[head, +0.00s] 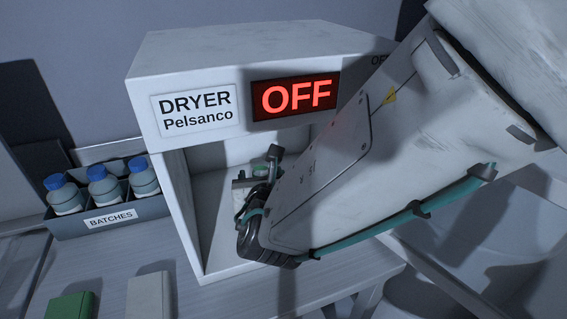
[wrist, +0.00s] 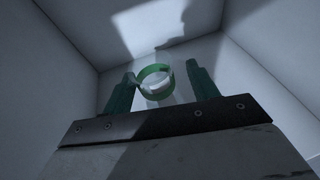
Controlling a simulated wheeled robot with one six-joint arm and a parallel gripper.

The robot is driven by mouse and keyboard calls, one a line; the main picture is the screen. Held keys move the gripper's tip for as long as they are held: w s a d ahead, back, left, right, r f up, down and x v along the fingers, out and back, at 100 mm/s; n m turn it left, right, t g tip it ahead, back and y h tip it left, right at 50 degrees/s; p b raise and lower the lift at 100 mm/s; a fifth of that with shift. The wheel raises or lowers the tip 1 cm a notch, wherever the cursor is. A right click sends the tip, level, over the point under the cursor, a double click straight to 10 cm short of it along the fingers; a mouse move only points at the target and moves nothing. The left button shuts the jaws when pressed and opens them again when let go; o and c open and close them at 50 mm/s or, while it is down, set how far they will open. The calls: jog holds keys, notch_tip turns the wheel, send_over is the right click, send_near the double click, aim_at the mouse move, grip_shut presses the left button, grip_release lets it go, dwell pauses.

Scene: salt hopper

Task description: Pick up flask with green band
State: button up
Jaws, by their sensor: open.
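The flask with the green band (wrist: 155,82) stands inside the dryer and looks clear, with the green ring around it. In the wrist view it sits between the two green fingers of my gripper (wrist: 158,88), which are open, with a gap visible on each side of it. In the head view my gripper (head: 258,178) reaches into the dryer opening. A bit of green from the flask (head: 260,168) shows there, and my arm hides most of the rest. I cannot tell whether either finger touches the flask.
The white dryer (head: 182,215) has a lit red OFF sign (head: 295,96) and walls close around my gripper. A grey BATCHES bin (head: 75,225) with blue-capped bottles (head: 105,187) stands to the left. A green block (head: 70,307) and a pale block (head: 148,296) lie in front.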

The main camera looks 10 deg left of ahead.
jog(key=shift+w+a+f, duration=0.2)
jog(key=shift+w, duration=0.3)
jog(key=c, duration=1.2)
jog(key=shift+o, duration=0.2)
jog(key=shift+r, duration=0.2)
